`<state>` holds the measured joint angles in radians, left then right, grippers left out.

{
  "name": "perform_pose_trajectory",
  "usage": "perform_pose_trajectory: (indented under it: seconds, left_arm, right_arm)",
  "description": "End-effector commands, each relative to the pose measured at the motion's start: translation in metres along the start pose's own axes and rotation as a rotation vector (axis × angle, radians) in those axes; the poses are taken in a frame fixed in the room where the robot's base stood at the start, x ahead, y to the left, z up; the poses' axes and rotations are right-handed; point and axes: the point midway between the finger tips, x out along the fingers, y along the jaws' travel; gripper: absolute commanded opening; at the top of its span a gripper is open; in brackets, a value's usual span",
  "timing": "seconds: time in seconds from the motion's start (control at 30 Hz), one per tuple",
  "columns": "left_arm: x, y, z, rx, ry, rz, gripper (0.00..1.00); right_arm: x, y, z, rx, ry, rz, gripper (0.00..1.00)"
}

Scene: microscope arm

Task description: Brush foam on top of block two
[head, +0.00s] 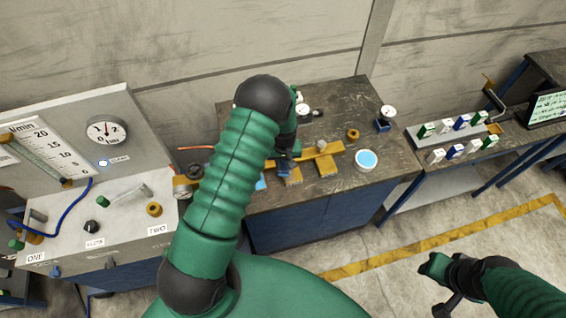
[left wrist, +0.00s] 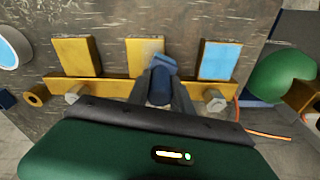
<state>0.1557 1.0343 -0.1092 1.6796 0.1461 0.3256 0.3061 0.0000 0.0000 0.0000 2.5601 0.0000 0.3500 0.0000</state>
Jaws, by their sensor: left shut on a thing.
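A yellow manifold bar (left wrist: 110,89) has three yellow blocks in the left wrist view. The right block has a light-blue top (left wrist: 216,62); the left block (left wrist: 76,57) is bare yellow. The middle block (left wrist: 143,52) is partly hidden by the brush. My left gripper (left wrist: 160,92) is shut on the blue brush (left wrist: 163,72), whose head is over or on the middle block; contact is unclear. In the head view my left gripper (head: 286,160) is behind my arm, near the middle block (head: 293,176). A round white pot of blue foam (head: 366,160) stands to the right. My right gripper (head: 446,288) is off the bench.
A grey panel with dials (head: 107,130) is at left. Small boxes (head: 462,122) and a screen (head: 547,106) are at right.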

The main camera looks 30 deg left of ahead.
Motion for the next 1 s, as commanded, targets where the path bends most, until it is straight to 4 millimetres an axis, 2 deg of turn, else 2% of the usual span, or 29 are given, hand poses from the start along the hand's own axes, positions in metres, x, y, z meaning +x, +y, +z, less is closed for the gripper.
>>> perform_pose_trajectory:
  seconds: [0.07,0.1,0.2,0.73,1.0]
  left_arm:
    - [-0.008,-0.001,-0.002,0.000,0.001,0.002,0.00]
    - [0.002,-0.002,-0.001,0.000,-0.003,0.000,0.00]
    - [-0.012,-0.002,-0.005,0.000,0.001,0.002,0.00]
    - [-0.058,-0.002,-0.016,0.004,0.001,0.002,0.00]
    - [-0.064,-0.002,-0.018,0.005,0.000,0.002,0.00]
  right_arm:
    - [-0.006,0.000,-0.001,0.000,0.000,0.000,0.36]
    - [-0.008,0.000,-0.002,0.000,0.000,0.000,0.36]
    - [-0.014,0.000,-0.003,0.000,0.000,0.000,0.36]
    - [-0.041,0.000,-0.010,0.000,0.000,0.000,0.36]
    - [-0.044,0.000,-0.010,0.000,0.000,0.000,0.36]
